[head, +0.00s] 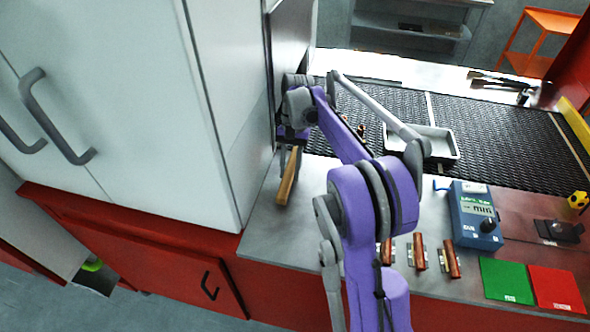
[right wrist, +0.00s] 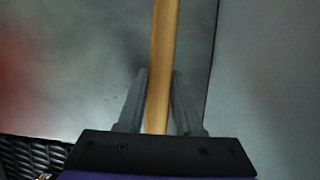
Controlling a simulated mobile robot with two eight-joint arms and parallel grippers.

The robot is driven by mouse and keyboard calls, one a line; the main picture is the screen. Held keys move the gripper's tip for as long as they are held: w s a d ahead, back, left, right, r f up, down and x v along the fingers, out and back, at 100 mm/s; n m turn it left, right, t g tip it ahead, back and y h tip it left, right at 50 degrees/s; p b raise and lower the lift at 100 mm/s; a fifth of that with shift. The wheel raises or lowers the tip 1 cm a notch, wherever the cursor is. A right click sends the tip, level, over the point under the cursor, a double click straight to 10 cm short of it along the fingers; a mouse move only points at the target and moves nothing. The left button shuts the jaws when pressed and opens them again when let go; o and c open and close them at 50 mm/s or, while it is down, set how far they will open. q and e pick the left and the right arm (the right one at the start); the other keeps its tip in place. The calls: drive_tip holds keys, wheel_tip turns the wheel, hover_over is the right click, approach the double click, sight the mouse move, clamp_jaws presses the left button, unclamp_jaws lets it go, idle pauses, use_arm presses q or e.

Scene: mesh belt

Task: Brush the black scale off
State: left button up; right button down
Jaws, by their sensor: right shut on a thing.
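My right gripper (head: 291,135) is at the left end of the mesh belt, beside the white cabinet's side. It is shut on a wooden handle (head: 288,178), which hangs down over the grey worktop. In the right wrist view the gripper (right wrist: 159,78) has its two grey fingers on either side of the wooden handle (right wrist: 162,45). No bristles show in either view, so I cannot tell what the handle's far end is. I cannot make out black scale on any part. My left gripper is not in view.
The dark mesh belt (head: 486,128) carries a grey tray (head: 448,148). On the worktop stand a blue meter (head: 474,214), several wood-coloured pieces on clips (head: 420,252), a green pad (head: 506,279) and a red pad (head: 555,289). The white cabinet (head: 130,90) closes off the left.

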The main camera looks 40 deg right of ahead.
sight(318, 184)
drive_tip(key=shift+w+d, duration=0.35)
drive_tip(key=shift+d, duration=0.15)
drive_tip(key=shift+s+d, duration=0.6)
drive_tip(key=shift+s, duration=0.25)
drive_tip(key=shift+s+d, duration=0.6)
drive_tip(key=shift+s, duration=0.2)
drive_tip(key=shift+s+d+f+b, duration=0.1)
drive_tip(key=shift+s+d+b, duration=0.15)
drive_tip(key=shift+s+d, duration=0.45)
drive_tip(key=shift+s+d+b, duration=0.25)
drive_tip(key=shift+s+d, duration=0.2)
drive_tip(key=shift+s, duration=0.35)
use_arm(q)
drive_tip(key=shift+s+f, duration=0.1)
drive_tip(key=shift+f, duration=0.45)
